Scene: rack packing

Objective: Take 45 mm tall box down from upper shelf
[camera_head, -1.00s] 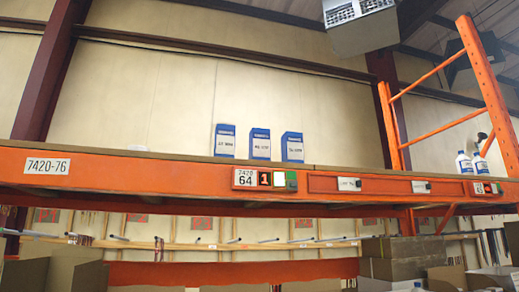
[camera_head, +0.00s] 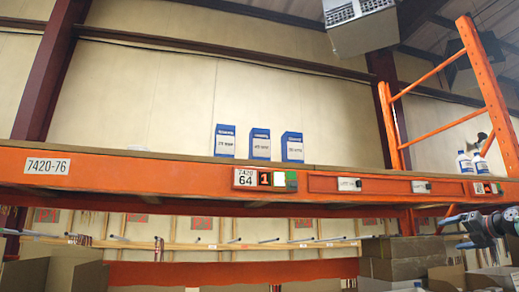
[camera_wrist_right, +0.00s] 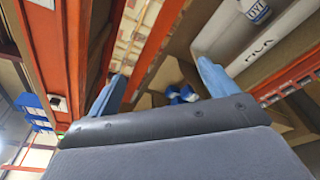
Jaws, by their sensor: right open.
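Three blue-and-white boxes stand upright in a row on the upper shelf (camera_head: 120,166): a left one (camera_head: 224,141), a middle one (camera_head: 260,144) and a right one (camera_head: 292,147). Their size labels are too small to read surely, so I cannot tell which is the 45 mm one. My right gripper (camera_head: 458,231) is at the lower right of the head view, below the shelf beam and well to the right of the boxes. It is open and empty; its two blue fingers also show apart in the right wrist view (camera_wrist_right: 160,85). My left gripper is not in view.
The orange shelf beam (camera_head: 130,180) runs across the whole view. An orange rack upright (camera_head: 490,95) and white bottles (camera_head: 464,165) stand at the right. Cardboard boxes (camera_head: 393,262) are lower down. The shelf between boxes and bottles looks clear.

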